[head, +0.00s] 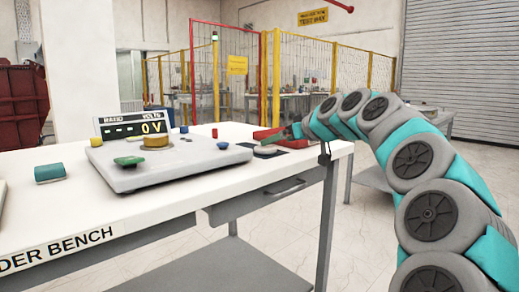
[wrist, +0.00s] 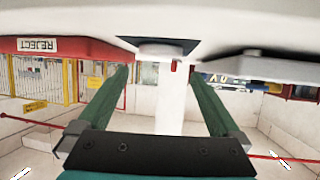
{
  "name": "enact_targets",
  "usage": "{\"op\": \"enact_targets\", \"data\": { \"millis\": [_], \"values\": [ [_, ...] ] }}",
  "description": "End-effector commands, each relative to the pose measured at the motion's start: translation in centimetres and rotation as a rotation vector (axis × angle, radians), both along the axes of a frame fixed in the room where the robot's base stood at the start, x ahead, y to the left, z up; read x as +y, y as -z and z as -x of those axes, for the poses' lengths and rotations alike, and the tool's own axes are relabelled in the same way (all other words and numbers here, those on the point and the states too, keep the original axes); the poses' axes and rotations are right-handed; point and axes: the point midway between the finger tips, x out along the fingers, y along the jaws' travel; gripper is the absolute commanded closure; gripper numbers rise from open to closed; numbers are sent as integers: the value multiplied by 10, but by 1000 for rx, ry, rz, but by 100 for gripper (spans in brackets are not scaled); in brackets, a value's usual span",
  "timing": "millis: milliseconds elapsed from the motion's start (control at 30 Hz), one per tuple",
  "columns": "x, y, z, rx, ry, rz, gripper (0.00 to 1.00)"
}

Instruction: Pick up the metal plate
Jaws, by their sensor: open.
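In the wrist view a grey disc (wrist: 162,52) shows at the top centre by a dark patch, seen almost edge-on and upside down. My gripper (head: 296,130) is at the bench's right end, just right of and behind the disc. In the wrist view my gripper (wrist: 161,75) is open, its two green fingers apart and nothing between them. The disc appears beyond the fingertips. I cannot tell the exact gap.
A red tray (wrist: 75,47) marked REJECT is close to my gripper. A green cylinder (head: 50,172) lies far left.

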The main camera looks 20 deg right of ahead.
Motion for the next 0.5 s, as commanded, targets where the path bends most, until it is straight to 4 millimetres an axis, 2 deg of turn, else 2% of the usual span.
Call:
{"op": "enact_targets", "data": {
  "millis": [133, 367, 500],
  "values": [
    [3, 7, -15, 2, 0, 0, 0],
    [6, 14, -29, 1, -2, -1, 0],
    [9, 25, -45, 2, -1, 0, 0]
  ]
}}
